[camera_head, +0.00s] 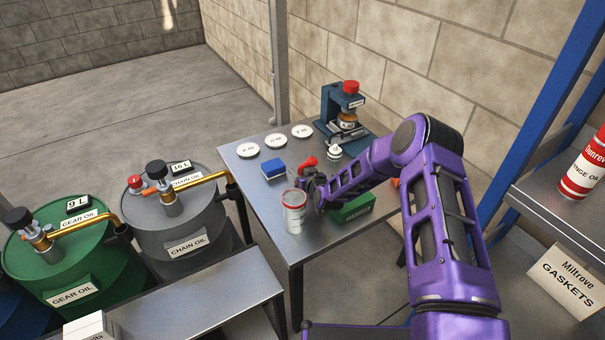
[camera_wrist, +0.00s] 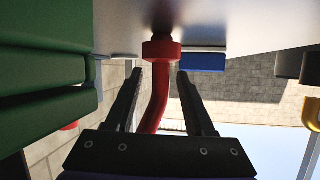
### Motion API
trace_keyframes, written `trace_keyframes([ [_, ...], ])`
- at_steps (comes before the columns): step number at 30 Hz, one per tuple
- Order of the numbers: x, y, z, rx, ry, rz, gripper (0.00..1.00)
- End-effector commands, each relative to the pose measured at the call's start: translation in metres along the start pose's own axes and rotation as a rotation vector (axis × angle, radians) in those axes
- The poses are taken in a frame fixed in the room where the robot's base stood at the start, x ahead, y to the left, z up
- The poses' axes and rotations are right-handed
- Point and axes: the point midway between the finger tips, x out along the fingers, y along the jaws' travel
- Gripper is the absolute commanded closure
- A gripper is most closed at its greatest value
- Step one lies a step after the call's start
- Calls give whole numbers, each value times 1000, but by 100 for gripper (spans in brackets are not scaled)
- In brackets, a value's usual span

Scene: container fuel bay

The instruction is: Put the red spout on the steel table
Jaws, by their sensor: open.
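The red spout (camera_head: 306,163) is at the steel table (camera_head: 270,222), beside my gripper (camera_head: 311,178). In the wrist view the red spout (camera_wrist: 161,50) has a wide collar and a bent tube. It lies between the two black fingers of my gripper (camera_wrist: 160,72), with visible gaps on both sides. My gripper is open. The collar is close to the grey table surface (camera_wrist: 215,18); I cannot tell whether it touches. In the head view my gripper hides part of the spout.
A white-and-red can (camera_head: 294,212) stands close left of my gripper. A green box (camera_head: 354,207) is close right; a blue box (camera_head: 273,171) lies behind left. A blue press (camera_head: 333,103) and several round white labels are farther back. Drums (camera_head: 185,225) stand left.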

Motion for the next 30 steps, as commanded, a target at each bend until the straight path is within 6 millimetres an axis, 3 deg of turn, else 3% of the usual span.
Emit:
trace_keyframes([
  [5, -12, 0, -3, 0, -1, 0, 46],
  [21, -108, 0, -3, 0, -1, 1, 46],
  [30, -122, 0, -2, 1, 0, 0, 46],
])
